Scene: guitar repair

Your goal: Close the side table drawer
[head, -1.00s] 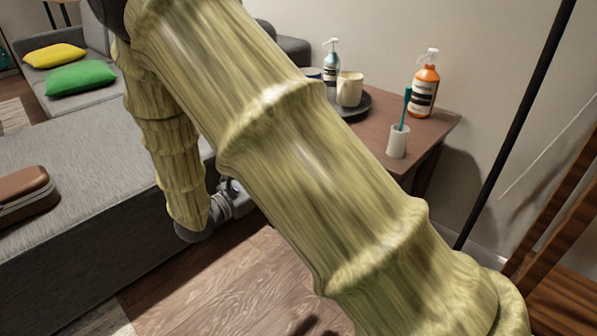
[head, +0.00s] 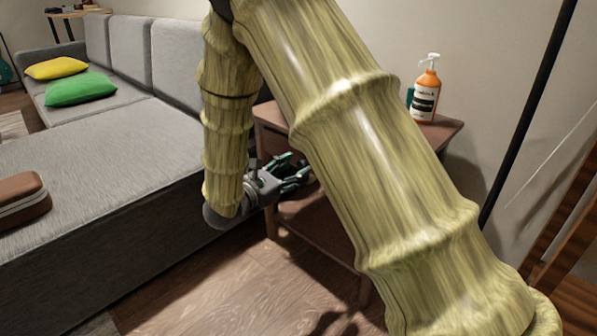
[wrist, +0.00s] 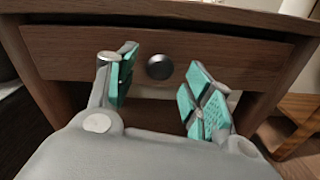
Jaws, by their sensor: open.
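The side table (head: 442,129) is dark brown wood, beside the sofa in the head view, and my arm covers much of it. In the wrist view its drawer (wrist: 225,60) shows a wide wooden front with a round dark knob (wrist: 160,67). My gripper (wrist: 155,90) is open, its green-padded fingers pointing at the drawer front on either side of the knob. The knob appears between the fingers, and I cannot tell whether anything touches. My gripper also shows in the head view (head: 300,172). How far the drawer stands out is hard to tell.
A black pole (head: 525,110) stands at right. Wooden floor (head: 270,285) is open in front.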

